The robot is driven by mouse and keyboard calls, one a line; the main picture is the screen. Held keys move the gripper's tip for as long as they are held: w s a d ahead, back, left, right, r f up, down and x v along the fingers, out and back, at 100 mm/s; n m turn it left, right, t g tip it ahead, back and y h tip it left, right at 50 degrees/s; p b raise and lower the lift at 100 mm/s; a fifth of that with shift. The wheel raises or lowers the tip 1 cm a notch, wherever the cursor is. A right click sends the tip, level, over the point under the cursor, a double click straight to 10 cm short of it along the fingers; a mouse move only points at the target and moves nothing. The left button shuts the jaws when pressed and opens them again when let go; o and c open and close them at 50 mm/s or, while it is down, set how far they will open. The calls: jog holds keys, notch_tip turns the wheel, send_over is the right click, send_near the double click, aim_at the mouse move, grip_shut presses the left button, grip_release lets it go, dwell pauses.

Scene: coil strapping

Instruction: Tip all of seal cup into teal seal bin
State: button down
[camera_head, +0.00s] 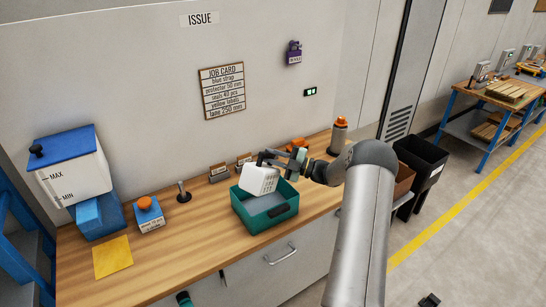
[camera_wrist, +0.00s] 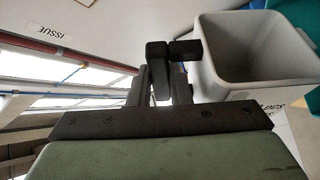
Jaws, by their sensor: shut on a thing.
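The white seal cup (camera_head: 259,180) is held above the teal seal bin (camera_head: 268,223), tilted, with its printed side facing the head camera. My gripper (camera_head: 283,163) is shut on the cup at its upper right side. In the wrist view, the dark fingers (camera_wrist: 172,55) meet at the cup's wall, and the cup (camera_wrist: 258,50) shows a bare grey inside with no seals visible. The bin stands on the wooden bench; its floor looks grey, and I cannot make out single seals in it.
On the bench (camera_head: 170,265) stand a white dispenser with a blue lid (camera_head: 75,170), a box with an orange button (camera_head: 149,213), a yellow sheet (camera_head: 113,256) and a dark post (camera_head: 183,192). An orange-topped cylinder (camera_head: 339,135) stands at the back right.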

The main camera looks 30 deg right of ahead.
aim_at(261, 168)
jog(key=shift+s+a+r+n+g, duration=0.15)
jog(key=shift+s+a+n+g, duration=0.15)
jog(key=shift+a+n, duration=0.25)
jog(key=shift+s+a+r+n+g, duration=0.1)
jog(key=shift+s+a+n+g, duration=0.15)
jog(key=shift+a+n, duration=0.3)
jog(key=shift+s+a+f+n+g+h, duration=0.1)
jog(key=shift+s+a+n+g+h, duration=0.15)
jog(key=shift+a+n, duration=0.35)
jog(key=shift+s+a+f+n+g+h, duration=0.1)
jog(key=shift+s+a+n, duration=0.25)
jog(key=shift+a+n, duration=0.25)
jog(key=shift+s+a+n+g+h, duration=0.2)
jog(key=shift+s+a+n, duration=0.1)
jog(key=shift+a+n, duration=0.25)
jog(key=shift+s+a+r+n+g+h, duration=0.15)
jog(key=shift+s+a+r+n+h, duration=0.15)
jog(key=shift+a+n, duration=0.4)
jog(key=shift+s+a+r+n+g+h, duration=0.1)
jog(key=shift+s+a+r+n+h, duration=0.1)
jog(key=shift+s+a+n, duration=0.35)
jog(key=shift+s+a+r+n+g+h, duration=0.15)
jog(key=shift+s+a+r+n, duration=0.1)
jog(key=shift+a+n, duration=0.55)
jog(key=s+a+f+n+h+b, duration=0.2)
jog(key=n+b, duration=0.4)
jog(key=b, duration=0.5)
jog(key=shift+s+a+f+n+h, duration=0.15)
jog(key=shift+a+f+n+h, duration=0.25)
jog(key=shift+a+f+h, duration=0.55)
